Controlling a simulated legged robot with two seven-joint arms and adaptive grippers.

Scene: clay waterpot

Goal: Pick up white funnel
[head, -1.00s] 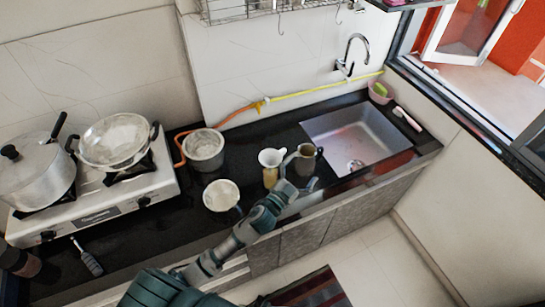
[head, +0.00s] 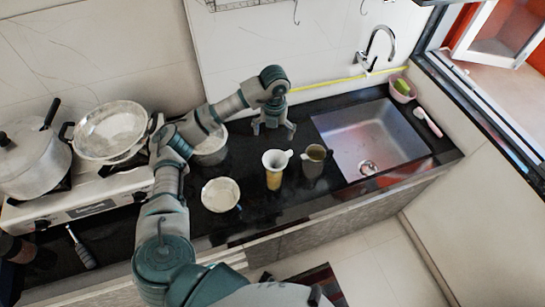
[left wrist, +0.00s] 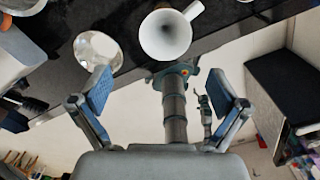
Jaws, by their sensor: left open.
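The white funnel (head: 276,158) sits on top of a yellowish vessel (head: 273,180) on the dark counter, its spout or handle pointing right. In the left wrist view the funnel (left wrist: 166,36) shows as a round white mouth at the top, beyond the fingertips and between their lines. My left gripper (head: 273,128) is open and empty, pointing down over the counter, behind the funnel and apart from it. Its two blue-padded fingers (left wrist: 163,88) stand wide apart in the left wrist view. My right gripper does not show.
A brownish jug (head: 314,161) stands close right of the funnel. A white bowl (head: 220,194) is at its left front. A grey pot (head: 211,147) is partly hidden by my arm. The stove (head: 90,193) is left; the sink (head: 368,139) is right.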

